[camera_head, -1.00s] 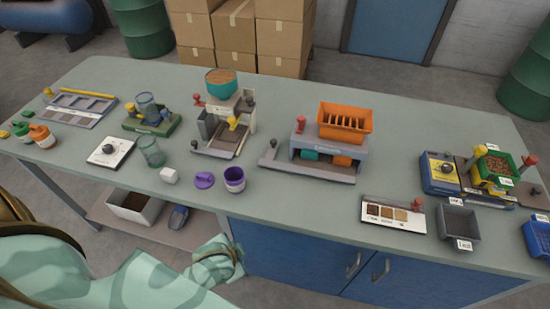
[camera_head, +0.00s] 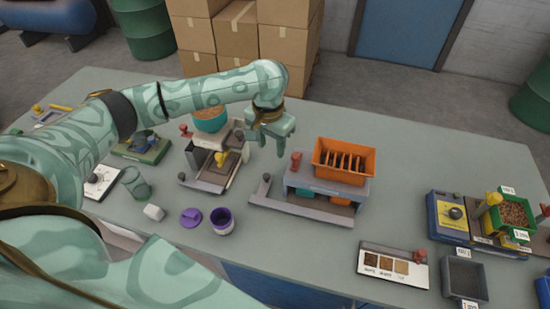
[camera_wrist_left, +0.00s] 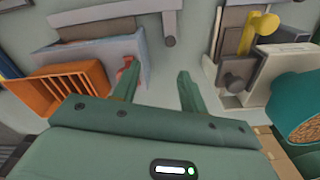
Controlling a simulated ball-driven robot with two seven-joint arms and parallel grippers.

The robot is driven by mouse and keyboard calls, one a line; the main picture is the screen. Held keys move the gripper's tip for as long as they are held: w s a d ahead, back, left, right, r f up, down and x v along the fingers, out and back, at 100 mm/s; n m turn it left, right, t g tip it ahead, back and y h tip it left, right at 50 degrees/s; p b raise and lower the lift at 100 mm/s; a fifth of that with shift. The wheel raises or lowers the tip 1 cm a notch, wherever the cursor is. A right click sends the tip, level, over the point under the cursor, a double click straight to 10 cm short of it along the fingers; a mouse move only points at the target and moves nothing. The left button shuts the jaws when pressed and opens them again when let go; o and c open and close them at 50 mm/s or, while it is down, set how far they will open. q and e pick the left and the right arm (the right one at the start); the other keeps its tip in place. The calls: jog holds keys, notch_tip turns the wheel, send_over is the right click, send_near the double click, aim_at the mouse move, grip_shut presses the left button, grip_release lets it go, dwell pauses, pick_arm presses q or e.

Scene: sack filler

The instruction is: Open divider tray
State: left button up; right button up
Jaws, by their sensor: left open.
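The orange divider tray (camera_head: 343,161), with its row of slats, sits on top of a grey-blue unit (camera_head: 326,186) near the middle of the table. A red knob (camera_head: 296,160) stands at the unit's left end. My left gripper (camera_head: 269,148) is open and empty, pointing down just left of the red knob. In the left wrist view, the open fingers (camera_wrist_left: 157,86) have the red knob (camera_wrist_left: 127,66) partly behind one finger, with the orange tray (camera_wrist_left: 69,88) beyond it. Contact with the knob cannot be told. My right gripper is not in view.
Left of my gripper stands a dispenser with a teal bowl (camera_head: 209,119) and a yellow knob (camera_head: 221,159). A purple cup (camera_head: 222,221) and a purple lid (camera_head: 191,217) lie in front. A sample card (camera_head: 393,264) is at the front right.

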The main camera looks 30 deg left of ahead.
pick_arm(q)
jog(key=a+r+n, duration=0.1)
jog(key=a+r, duration=0.1)
jog(key=b, duration=0.2)
send_over(266, 175)
notch_tip(266, 175, down, 5)
notch_tip(266, 175, down, 11)
jog(key=b, duration=0.5)
jog(key=shift+r, duration=0.1)
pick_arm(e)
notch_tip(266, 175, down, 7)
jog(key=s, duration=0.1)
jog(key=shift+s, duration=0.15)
pick_arm(q)
jog(key=shift+c, duration=0.3)
